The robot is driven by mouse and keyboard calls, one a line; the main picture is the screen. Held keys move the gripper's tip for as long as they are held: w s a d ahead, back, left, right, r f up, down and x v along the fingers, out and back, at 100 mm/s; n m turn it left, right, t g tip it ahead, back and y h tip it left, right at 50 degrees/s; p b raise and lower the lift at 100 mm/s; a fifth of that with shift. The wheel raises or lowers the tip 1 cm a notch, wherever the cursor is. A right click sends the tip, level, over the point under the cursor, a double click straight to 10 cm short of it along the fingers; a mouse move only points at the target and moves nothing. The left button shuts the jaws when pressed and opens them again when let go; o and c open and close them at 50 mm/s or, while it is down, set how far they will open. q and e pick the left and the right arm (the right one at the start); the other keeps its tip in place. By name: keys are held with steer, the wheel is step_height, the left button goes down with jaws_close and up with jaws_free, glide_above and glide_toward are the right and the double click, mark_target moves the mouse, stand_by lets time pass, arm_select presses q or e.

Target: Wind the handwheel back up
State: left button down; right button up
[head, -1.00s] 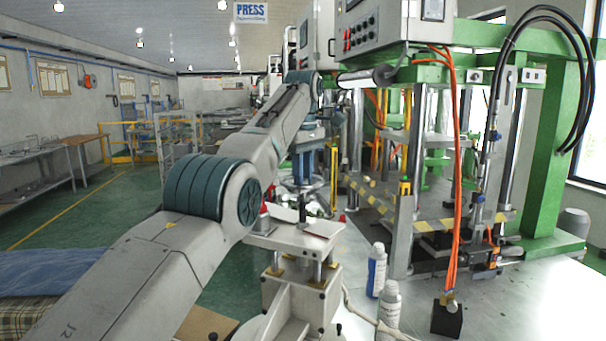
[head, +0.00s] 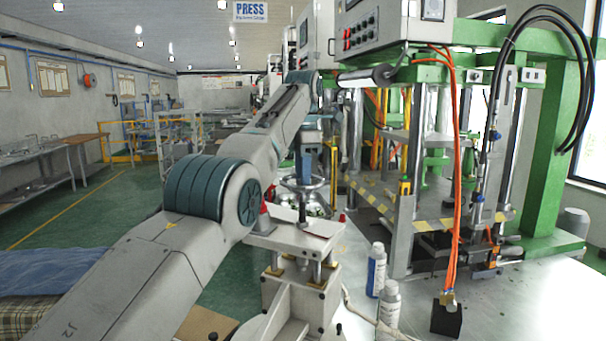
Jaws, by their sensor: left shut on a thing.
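The handwheel (head: 318,184) is a grey ring at the top of a small wax-injection stand, in the middle of the head view. My left arm reaches in from the lower left and bends down over the stand. My left gripper (head: 303,178) points down at the wheel from above and is shut on it. The fingertips are small in the picture, and the exact grip is hard to see. The arm hides the left part of the stand. My right gripper is not in view.
Below the wheel is the stand's pale top plate (head: 318,227). A green press (head: 560,140) with orange hoses fills the right side.

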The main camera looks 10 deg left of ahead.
arm_select(q)
steer(key=n, duration=0.4)
steer(key=shift+f, duration=0.15)
steer(key=shift+n, duration=1.8)
steer(key=c, duration=1.2)
jaws_free()
step_height(320, 180, up, 11)
steer(key=p, duration=1.1)
